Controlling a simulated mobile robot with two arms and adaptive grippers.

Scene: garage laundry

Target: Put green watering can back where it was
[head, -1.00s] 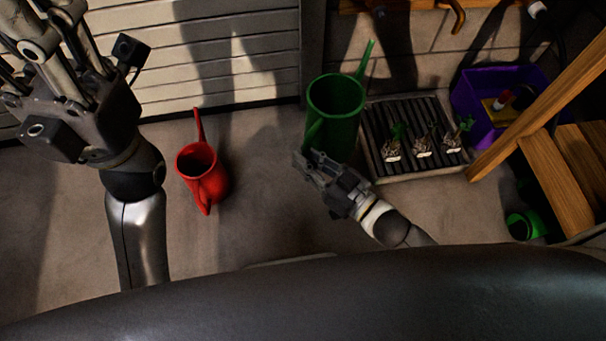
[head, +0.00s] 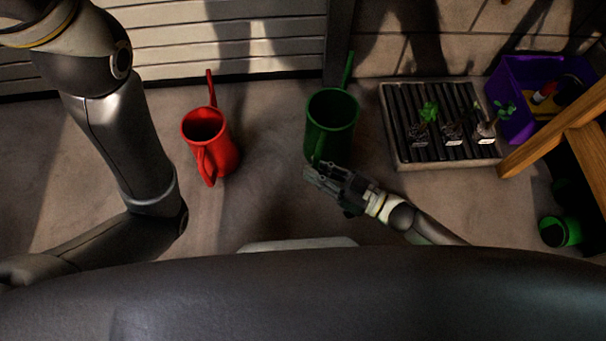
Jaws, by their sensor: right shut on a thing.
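The green watering can (head: 331,122) is right of centre in the head view, upright, with its spout pointing to the back. My right gripper (head: 318,172) is at the near side of the can, shut on it where its handle is. The fingers partly hide the handle, and I cannot tell whether the can's base touches the floor. The arm of my left side fills the left of the view; its gripper is outside the picture.
A red watering can (head: 211,142) stands to the left on the floor. A slatted tray (head: 400,140) with several small plants is to the right. Beyond it are a purple crate (head: 517,122), a wooden frame (head: 540,143) and a green pot (head: 556,232). Floor between the cans is clear.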

